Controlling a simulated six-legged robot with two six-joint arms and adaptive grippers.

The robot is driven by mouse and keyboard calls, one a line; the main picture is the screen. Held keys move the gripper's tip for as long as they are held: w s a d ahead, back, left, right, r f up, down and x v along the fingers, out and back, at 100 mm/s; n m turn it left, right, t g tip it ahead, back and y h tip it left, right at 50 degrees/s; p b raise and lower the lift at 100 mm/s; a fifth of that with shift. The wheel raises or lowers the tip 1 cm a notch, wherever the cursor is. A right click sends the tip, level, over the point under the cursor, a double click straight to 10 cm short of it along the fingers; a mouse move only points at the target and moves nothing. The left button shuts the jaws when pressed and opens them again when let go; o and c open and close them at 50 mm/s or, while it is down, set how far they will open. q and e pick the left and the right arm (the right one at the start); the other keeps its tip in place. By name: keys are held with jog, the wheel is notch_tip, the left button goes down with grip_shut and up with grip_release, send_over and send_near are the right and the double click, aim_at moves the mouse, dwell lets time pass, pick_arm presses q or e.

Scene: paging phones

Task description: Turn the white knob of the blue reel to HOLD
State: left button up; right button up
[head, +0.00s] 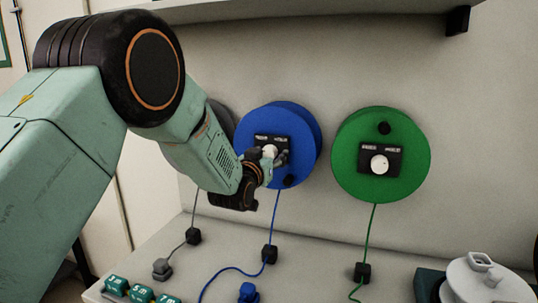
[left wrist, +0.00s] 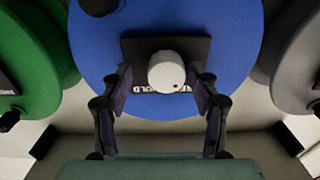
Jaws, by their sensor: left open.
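The blue reel (head: 303,129) is mounted on the wall in the middle of the head view and fills much of the left wrist view (left wrist: 230,35). Its white knob (left wrist: 166,71) sits on a black label plate (left wrist: 133,48); part of the word HOLD shows beside it. In the head view the knob (head: 269,151) is partly hidden by my gripper. My left gripper (head: 280,157) is at the knob. In the left wrist view its open fingers (left wrist: 163,88) stand on either side of the knob, with gaps visible. My right gripper is not in view.
A green reel (head: 410,148) with its own white knob hangs to the right, and a grey reel (head: 222,118) is partly behind my arm. Cords run down to the shelf (head: 215,268), which holds teal blocks (head: 140,293) and a white round object (head: 487,285).

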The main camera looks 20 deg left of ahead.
pick_arm(q)
jog(key=shift+s+a+r, duration=0.15)
jog(key=shift+a+r, duration=0.05)
jog(key=shift+r, duration=0.05)
jog(key=shift+a, duration=0.25)
jog(key=shift+a+f, duration=0.1)
jog(key=shift+w+f, duration=0.15)
jog(key=shift+w, duration=0.15)
jog(key=shift+c, duration=0.4)
jog(key=shift+w+d, duration=0.1)
jog(key=shift+d, duration=0.3)
jog(key=shift+c, duration=2.2)
jog(key=shift+s+a, duration=0.2)
jog(key=shift+a, duration=0.1)
jog(key=c, duration=0.3)
jog(key=shift+d, duration=0.15)
jog(key=c, duration=0.4)
